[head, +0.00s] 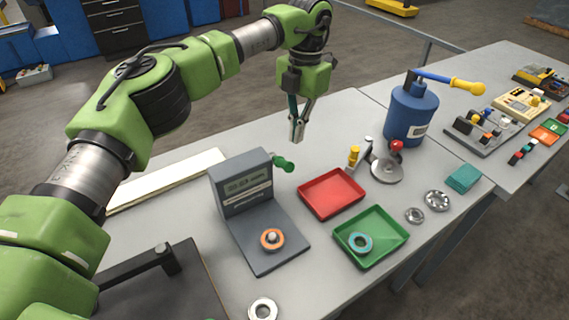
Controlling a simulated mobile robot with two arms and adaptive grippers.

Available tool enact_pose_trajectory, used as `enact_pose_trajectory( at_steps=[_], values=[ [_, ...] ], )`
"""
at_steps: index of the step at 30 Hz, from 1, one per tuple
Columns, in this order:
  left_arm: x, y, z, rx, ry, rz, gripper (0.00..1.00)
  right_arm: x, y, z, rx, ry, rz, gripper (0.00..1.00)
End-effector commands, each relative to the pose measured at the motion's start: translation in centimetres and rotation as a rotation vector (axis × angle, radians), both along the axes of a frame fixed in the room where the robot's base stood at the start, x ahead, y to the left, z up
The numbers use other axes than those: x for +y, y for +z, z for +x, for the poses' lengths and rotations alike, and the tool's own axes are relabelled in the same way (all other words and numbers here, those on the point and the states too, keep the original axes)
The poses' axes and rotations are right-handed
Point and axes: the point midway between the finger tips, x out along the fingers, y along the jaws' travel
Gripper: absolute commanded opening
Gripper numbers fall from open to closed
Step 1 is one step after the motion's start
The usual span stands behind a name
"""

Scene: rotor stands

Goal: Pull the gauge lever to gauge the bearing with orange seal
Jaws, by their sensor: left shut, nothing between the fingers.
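The grey gauge (241,184) stands on the table with a small display on its upright part. The bearing with the orange seal (263,242) sits on the gauge's flat base, around a light rounded post. The gauge lever, with a green knob (284,164), sticks out at the right side of the upright. My left gripper (297,138) points down above and slightly right of the lever in the picture. It is shut and empty, apart from the lever. My right gripper is not in view.
A red tray (331,184) is empty. A green tray (390,246) holds a bearing with a teal seal (360,242). A plain bearing (263,310) lies at the front edge. A blue container (411,115) with a yellow-handled lever stands behind right.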

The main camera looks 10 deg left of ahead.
Motion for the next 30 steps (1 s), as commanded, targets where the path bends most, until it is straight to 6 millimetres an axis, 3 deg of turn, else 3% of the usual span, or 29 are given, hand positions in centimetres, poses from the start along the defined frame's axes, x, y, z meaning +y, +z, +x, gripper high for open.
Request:
enact_pose_trajectory(
  at_steps=[3,10,30],
  values=[
    [-0.2,2.6,0.3,-0.003,0.001,-0.001,0.0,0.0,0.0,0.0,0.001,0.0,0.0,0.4],
    [-0.3,5.5,0.5,0.0,0.0,0.001,0.0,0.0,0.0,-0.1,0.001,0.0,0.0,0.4],
    [-0.3,5.9,0.6,0.001,-0.001,0.0,0.0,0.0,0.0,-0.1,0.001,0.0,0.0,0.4]
  ],
)
